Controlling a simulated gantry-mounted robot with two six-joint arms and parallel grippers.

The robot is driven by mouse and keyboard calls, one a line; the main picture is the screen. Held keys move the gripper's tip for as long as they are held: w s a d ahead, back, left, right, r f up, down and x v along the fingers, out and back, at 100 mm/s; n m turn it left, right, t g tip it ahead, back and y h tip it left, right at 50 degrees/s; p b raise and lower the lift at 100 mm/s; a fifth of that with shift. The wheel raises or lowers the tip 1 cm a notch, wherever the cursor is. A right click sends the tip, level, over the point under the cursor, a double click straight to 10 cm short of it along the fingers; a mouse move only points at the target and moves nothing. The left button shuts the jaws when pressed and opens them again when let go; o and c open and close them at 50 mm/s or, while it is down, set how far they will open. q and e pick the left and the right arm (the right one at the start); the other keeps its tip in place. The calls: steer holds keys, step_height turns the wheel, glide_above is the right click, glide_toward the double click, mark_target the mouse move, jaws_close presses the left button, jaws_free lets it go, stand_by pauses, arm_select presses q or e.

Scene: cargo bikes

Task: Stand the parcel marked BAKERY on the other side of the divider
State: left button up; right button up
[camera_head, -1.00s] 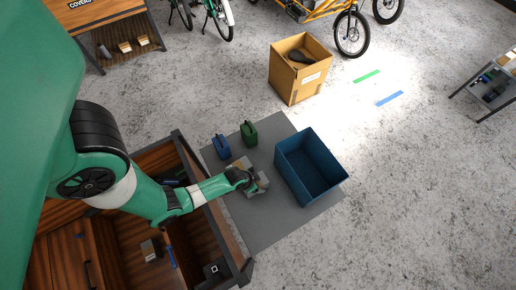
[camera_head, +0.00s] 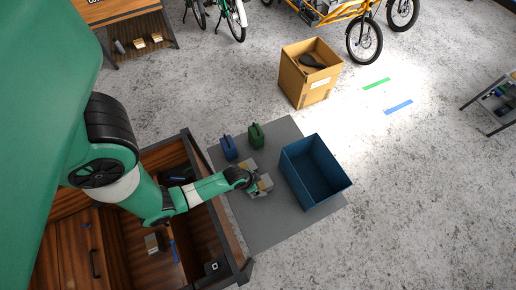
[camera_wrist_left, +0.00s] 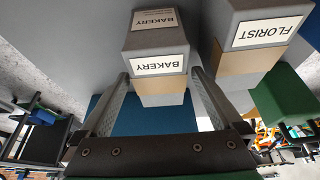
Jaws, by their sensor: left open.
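The parcel marked BAKERY (camera_wrist_left: 158,62) is grey with a tan band and white labels. In the left wrist view it stands between the two fingers of my left gripper (camera_wrist_left: 160,88), which is open around it. In the head view my left gripper (camera_head: 253,184) is at the grey parcels on the mat, and the arm partly hides them. A parcel marked FLORIST (camera_wrist_left: 258,38) stands beside it, to the right in the wrist view. The wooden cargo box (camera_head: 228,228) has inner walls; I cannot tell which one is the divider. My right gripper is not in view.
On the grey mat (camera_head: 270,228) stand a blue crate (camera_head: 322,185), a blue can (camera_head: 228,148) and a green can (camera_head: 256,136). A small parcel (camera_head: 153,243) lies in the wooden box. A cardboard box (camera_head: 305,88) stands behind on open floor.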

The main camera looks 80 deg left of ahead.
arm_select(q)
steer(key=p+v, duration=0.4)
steer(key=v, duration=0.3)
steer(key=shift+r, duration=0.25)
steer(key=shift+f, duration=0.1)
